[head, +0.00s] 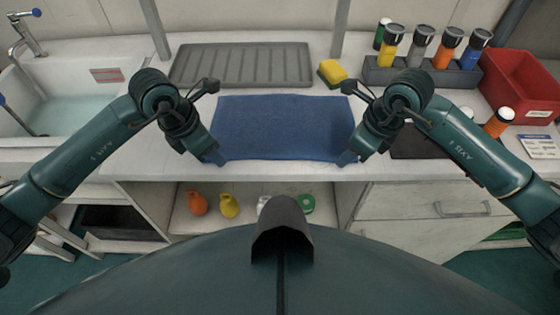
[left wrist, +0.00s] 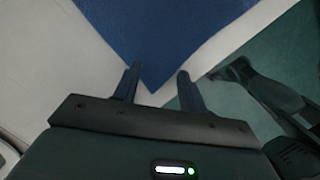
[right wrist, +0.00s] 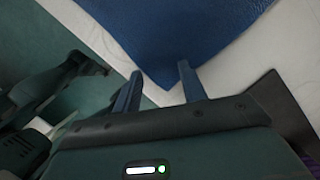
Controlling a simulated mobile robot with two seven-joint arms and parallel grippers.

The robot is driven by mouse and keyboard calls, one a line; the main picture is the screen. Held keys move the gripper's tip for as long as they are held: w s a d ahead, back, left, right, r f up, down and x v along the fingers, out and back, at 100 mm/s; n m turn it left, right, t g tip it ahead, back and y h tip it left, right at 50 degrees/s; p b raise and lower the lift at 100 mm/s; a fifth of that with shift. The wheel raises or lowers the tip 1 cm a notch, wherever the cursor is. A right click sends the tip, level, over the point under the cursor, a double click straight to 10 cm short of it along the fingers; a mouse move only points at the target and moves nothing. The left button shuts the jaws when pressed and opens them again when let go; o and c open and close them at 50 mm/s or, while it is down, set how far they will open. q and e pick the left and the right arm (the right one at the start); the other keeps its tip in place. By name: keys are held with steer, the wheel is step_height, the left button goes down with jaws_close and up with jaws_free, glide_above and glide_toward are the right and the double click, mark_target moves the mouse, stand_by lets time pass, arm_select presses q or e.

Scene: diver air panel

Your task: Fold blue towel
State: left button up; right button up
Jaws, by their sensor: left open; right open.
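The blue towel (head: 285,125) lies flat and spread out on the white counter, its front edge close to the counter's front edge. My left gripper (head: 217,158) is at the towel's front left corner. In the left wrist view the towel (left wrist: 160,35) points a corner between the two open fingers (left wrist: 156,88). My right gripper (head: 346,158) is at the front right corner. In the right wrist view the towel's corner (right wrist: 170,40) reaches between the open fingers (right wrist: 158,90). Both grippers are open, and neither is closed on the cloth.
A grey ribbed drain tray (head: 242,65) lies behind the towel, with a yellow sponge (head: 332,72) to its right. A grey rack (head: 420,75) of bottles and a red bin (head: 522,85) stand at the back right. A sink (head: 75,90) is at the left.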

arm_select(q)
jaws_close()
arm_select(e)
steer(key=shift+s+f, duration=0.1)
steer(key=shift+f, duration=0.1)
jaws_close()
stand_by(0.4)
steer(key=shift+r, duration=0.1)
